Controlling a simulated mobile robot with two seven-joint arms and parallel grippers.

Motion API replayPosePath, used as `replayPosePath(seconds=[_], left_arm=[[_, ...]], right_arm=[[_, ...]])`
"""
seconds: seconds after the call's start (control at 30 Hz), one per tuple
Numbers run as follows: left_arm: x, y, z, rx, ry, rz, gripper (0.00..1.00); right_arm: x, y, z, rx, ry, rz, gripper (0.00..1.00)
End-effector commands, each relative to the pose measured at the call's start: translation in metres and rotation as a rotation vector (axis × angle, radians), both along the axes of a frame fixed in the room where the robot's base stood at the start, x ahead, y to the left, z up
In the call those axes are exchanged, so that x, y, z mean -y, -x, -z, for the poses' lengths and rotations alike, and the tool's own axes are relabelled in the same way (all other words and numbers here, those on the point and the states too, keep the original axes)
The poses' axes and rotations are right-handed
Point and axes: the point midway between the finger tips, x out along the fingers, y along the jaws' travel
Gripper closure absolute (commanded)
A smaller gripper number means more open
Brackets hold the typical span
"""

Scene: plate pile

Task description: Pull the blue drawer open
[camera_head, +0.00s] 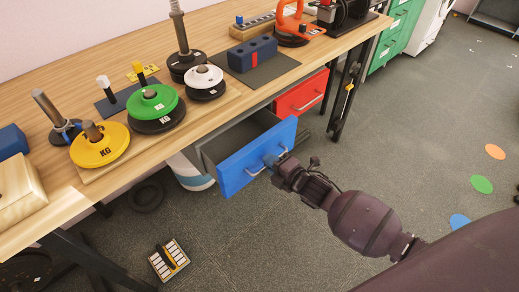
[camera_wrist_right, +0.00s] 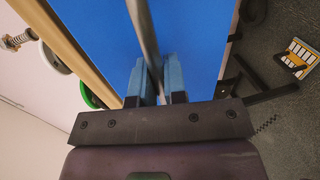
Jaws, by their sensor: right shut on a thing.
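The blue drawer (camera_head: 238,166) hangs under the wooden table and stands partly open, with its grey inside showing behind the blue front. Its metal handle (camera_head: 256,171) is on the front face. My right gripper (camera_head: 274,160) is at the handle. In the right wrist view the blue front (camera_wrist_right: 100,35) fills most of the picture, and the handle bar (camera_wrist_right: 146,35) runs down between the two blue fingers of my right gripper (camera_wrist_right: 157,78), which is shut on it. My left gripper is not in view.
A red drawer (camera_head: 300,94) sits beside the blue one, shut. The wooden table (camera_head: 220,113) above carries yellow, green and white weight plates. A labelled block (camera_head: 169,260) and a dark ring (camera_head: 146,195) lie on the floor. Floor in front of the drawer is mostly clear.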

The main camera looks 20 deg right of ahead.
Motion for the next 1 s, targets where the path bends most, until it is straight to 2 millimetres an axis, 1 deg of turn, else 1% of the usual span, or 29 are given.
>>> replayPosePath(seconds=[0.03,0.2,0.3,0.4,0.5,0.6,0.73,0.83,1.0], left_arm=[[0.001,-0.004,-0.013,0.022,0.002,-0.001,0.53],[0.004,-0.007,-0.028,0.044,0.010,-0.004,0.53],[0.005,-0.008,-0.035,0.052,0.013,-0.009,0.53],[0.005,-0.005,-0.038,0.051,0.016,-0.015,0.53],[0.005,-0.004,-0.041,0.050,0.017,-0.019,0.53],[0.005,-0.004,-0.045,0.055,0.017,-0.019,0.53],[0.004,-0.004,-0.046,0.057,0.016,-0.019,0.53],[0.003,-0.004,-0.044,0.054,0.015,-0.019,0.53],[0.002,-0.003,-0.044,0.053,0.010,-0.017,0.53]], right_arm=[[0.006,0.014,-0.009,0.008,0.002,0.002,1.00],[0.022,0.059,-0.007,0.006,0.001,0.003,1.00],[0.032,0.084,-0.006,0.004,0.002,0.004,1.00],[0.039,0.107,-0.005,0.002,0.000,0.003,1.00],[0.046,0.126,-0.004,0.002,0.000,0.003,1.00],[0.052,0.141,-0.003,0.001,0.000,0.003,1.00],[0.057,0.155,-0.001,0.001,0.000,0.002,1.00],[0.059,0.161,-0.001,0.001,-0.001,0.001,1.00],[0.060,0.166,0.000,0.001,-0.001,0.001,1.00]])
